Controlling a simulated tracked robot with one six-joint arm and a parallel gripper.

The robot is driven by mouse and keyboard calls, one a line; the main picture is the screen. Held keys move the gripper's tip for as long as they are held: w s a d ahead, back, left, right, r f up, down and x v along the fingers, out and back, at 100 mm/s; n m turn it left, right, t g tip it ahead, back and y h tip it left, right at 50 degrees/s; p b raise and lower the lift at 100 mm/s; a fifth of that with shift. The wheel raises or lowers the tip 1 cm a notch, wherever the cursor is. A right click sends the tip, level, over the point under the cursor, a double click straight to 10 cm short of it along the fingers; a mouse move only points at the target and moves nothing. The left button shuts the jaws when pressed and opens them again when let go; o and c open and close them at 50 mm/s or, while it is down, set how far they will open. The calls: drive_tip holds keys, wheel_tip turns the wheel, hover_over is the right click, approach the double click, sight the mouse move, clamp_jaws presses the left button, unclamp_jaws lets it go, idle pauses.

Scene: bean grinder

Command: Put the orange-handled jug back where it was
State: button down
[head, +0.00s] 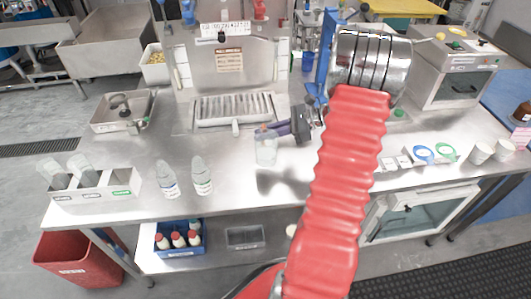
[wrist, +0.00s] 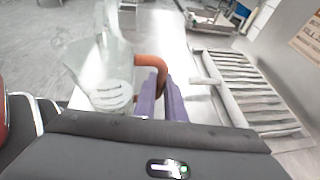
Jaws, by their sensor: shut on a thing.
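The orange-handled jug is a clear jug (head: 266,150) near the middle of the head view, in front of the slatted tray. In the wrist view the clear jug (wrist: 108,75) is large, with its orange handle (wrist: 152,64) on its right side. My gripper (wrist: 165,98) has purple fingers and is shut on the orange handle. It also shows in the head view (head: 281,128), reaching in from the right. The jug looks upright. I cannot tell whether its base touches the table.
A slatted drip tray (head: 236,109) lies behind the jug. Two clear bottles (head: 169,180) and a grey rack (head: 104,187) with clear vessels stand front left. A metal bin (head: 122,112) stands back left. Blue and green rings (head: 424,154) lie right. Bare steel table lies between the bottles and jug.

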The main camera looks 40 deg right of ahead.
drive_tip(key=shift+f, duration=1.4)
drive_tip(key=shift+f, duration=0.1)
drive_tip(key=shift+f, duration=1.75)
drive_tip(key=shift+f, duration=0.1)
drive_tip(key=c, duration=1.8)
unclamp_jaws()
drive_tip(key=v, duration=1.2)
drive_tip(key=shift+s, duration=0.1)
